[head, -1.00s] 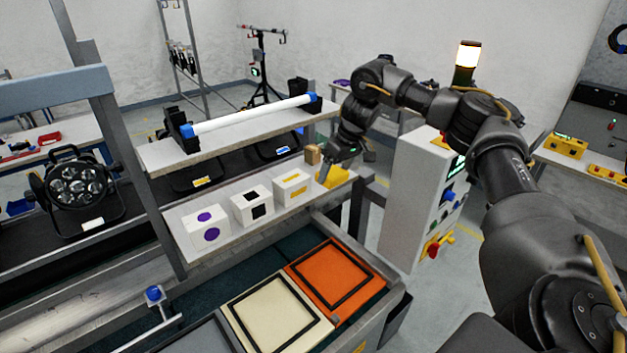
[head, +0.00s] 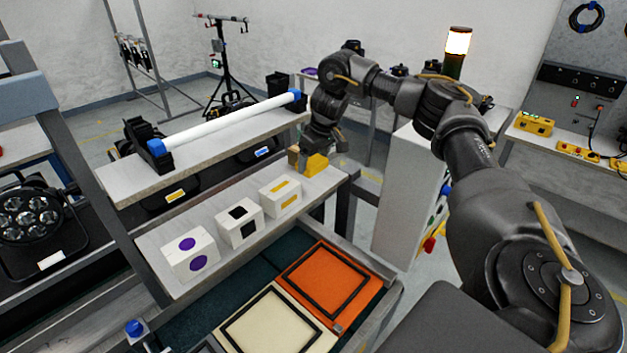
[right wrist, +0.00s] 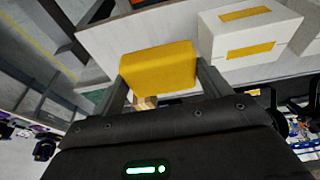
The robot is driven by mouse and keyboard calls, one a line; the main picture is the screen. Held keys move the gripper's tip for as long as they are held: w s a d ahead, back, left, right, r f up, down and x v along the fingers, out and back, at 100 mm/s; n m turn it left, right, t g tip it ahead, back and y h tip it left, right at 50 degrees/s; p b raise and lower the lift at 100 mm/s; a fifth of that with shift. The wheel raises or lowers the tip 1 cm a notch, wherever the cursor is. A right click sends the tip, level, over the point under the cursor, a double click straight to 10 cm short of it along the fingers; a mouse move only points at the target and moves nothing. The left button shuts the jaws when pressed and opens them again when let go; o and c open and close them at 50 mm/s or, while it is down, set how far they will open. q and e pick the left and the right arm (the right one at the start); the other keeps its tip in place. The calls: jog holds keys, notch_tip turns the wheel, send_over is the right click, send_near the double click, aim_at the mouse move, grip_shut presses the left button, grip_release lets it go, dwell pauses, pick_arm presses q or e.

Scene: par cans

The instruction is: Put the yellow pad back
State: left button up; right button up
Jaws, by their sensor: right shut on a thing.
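The yellow pad (head: 314,164) is between the fingers of my right gripper (head: 318,150), at the right end of the lower shelf. In the right wrist view the yellow pad (right wrist: 158,68) is a plain block with a finger on each side, and the right gripper (right wrist: 163,85) is shut on it. A white box with yellow bars (head: 280,197) stands just left of the pad; it also shows in the right wrist view (right wrist: 248,32), apart from the pad. I cannot tell whether the pad touches the shelf. My left gripper is not in view.
A white box with black squares (head: 239,223) and one with purple dots (head: 189,253) stand along the lower shelf (head: 155,242). The upper shelf (head: 130,186) holds a white tube (head: 225,118). A small tan block (head: 294,154) is beside the pad. Orange (head: 325,281) and cream panels (head: 275,325) lie below.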

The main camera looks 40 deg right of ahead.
aim_at(315, 161)
jog(key=x, duration=0.2)
jog(key=shift+f, duration=0.4)
jog(key=shift+w+f, duration=0.1)
jog(key=shift+f, duration=0.2)
jog(key=shift+d, duration=0.1)
jog(key=shift+f, duration=1.85)
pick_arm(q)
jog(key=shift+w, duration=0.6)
pick_arm(e)
jog(key=shift+s, duration=0.25)
jog(key=o, duration=0.5)
jog(key=shift+o, duration=0.6)
jog(key=shift+w, duration=0.1)
